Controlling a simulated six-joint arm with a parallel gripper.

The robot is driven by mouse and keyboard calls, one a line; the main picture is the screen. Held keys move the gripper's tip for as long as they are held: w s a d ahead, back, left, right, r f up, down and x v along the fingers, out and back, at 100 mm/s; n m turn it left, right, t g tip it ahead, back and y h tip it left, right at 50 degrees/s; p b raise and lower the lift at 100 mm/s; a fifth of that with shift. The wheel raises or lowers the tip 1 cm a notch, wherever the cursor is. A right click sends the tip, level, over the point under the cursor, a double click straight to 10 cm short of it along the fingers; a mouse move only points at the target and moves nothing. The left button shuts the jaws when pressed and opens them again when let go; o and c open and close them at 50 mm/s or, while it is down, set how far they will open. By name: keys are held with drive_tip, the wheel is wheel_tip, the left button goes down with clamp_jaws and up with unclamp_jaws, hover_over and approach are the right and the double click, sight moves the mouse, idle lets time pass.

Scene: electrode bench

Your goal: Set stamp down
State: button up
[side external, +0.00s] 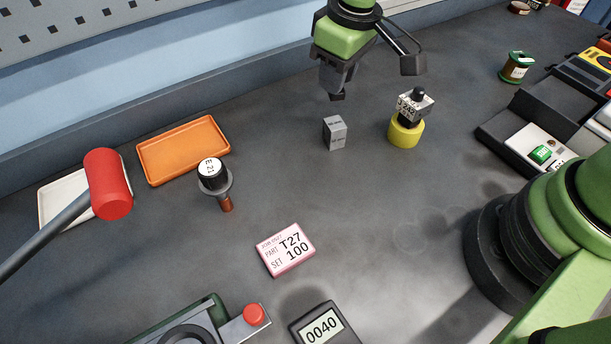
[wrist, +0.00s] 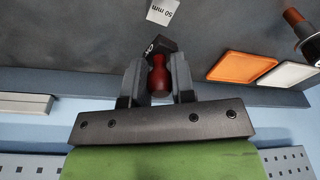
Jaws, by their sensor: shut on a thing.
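My gripper (side external: 338,86) is at the top middle of the side view, behind the grey 50 mm block. In the wrist view my gripper (wrist: 159,80) is shut on the stamp (wrist: 158,77), with a finger on either side of its red, rounded handle. The stamp's dark base shows past the fingertips, away from the palm. In the side view the fingers mostly hide the stamp; only a small dark part shows under the tips. I cannot tell whether its base touches the bench.
The grey 50 mm block (side external: 335,134) stands close in front. A yellow holder (side external: 406,132) with a marked block stands to its right. An orange tray (side external: 165,152), a white tray (side external: 50,207) and a black-capped electrode (side external: 213,174) are left. Bench around the pink card (side external: 285,250) is largely clear.

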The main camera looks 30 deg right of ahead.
drive_tip(key=s+a+n, duration=0.4)
drive_tip(key=s+a, duration=0.3)
drive_tip(key=a, duration=0.3)
drive_tip(key=shift+n, duration=0.3)
wheel_tip(320, 180, down, 9)
drive_tip(key=shift+a+f, duration=0.1)
drive_tip(key=shift+a, duration=0.05)
drive_tip(key=shift+f, duration=0.35)
drive_tip(key=o, duration=0.9)
drive_tip(key=shift+f, duration=0.15)
